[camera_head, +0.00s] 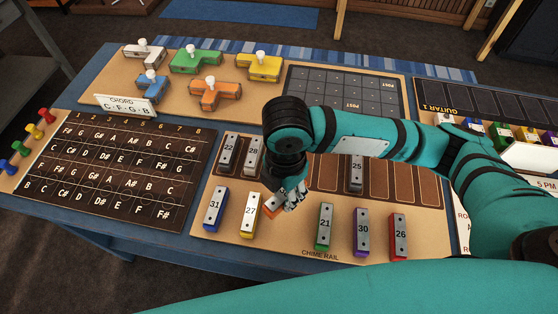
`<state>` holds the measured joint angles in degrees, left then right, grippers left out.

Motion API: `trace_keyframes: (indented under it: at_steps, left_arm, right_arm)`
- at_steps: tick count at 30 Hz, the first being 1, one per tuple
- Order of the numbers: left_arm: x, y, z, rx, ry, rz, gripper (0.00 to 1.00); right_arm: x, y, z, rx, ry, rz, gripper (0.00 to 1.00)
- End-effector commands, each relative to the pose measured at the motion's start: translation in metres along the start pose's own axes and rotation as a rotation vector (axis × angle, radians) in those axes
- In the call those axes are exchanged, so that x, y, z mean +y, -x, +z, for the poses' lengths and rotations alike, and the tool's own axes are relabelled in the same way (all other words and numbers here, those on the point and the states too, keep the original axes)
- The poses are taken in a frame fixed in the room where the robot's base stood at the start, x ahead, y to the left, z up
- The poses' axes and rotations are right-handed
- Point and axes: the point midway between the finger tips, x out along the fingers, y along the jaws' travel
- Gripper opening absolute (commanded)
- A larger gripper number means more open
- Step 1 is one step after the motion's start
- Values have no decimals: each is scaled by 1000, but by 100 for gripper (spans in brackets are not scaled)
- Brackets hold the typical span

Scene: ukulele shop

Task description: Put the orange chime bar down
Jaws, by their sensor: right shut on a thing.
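My right gripper (291,200) points down over the front of the chime rail board (280,252). It is shut on the orange chime bar (271,207), which is mostly hidden behind the gripper and wrist. The bar is at the gap in the front row, between the yellow bar 27 (250,215) and the green bar 21 (325,227). I cannot tell whether it touches the board. My left gripper is not in view.
Blue bar 31 (216,208), purple bar 30 (362,232) and red bar 26 (398,237) stand in the front row. Bars 22 (229,149), 28 (252,154) and 25 (356,173) are in the dark slotted rail (379,181). Several slots right of 25 are empty.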

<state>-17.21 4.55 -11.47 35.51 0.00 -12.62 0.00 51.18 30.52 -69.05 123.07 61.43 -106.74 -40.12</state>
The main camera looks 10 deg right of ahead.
Motion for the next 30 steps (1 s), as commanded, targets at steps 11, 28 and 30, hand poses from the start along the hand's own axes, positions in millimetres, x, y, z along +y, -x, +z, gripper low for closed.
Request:
trace_keyframes:
  at_steps: [11, 28, 30]
  left_arm:
    - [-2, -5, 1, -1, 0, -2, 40]
    - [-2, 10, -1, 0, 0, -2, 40]
    - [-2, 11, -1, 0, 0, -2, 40]
  right_arm:
    - [7, -17, -33, 1, 563, 10, 0]
    - [83, -27, 59, 0, 605, 9, 0]
    - [92, -28, 71, 0, 605, 9, 0]
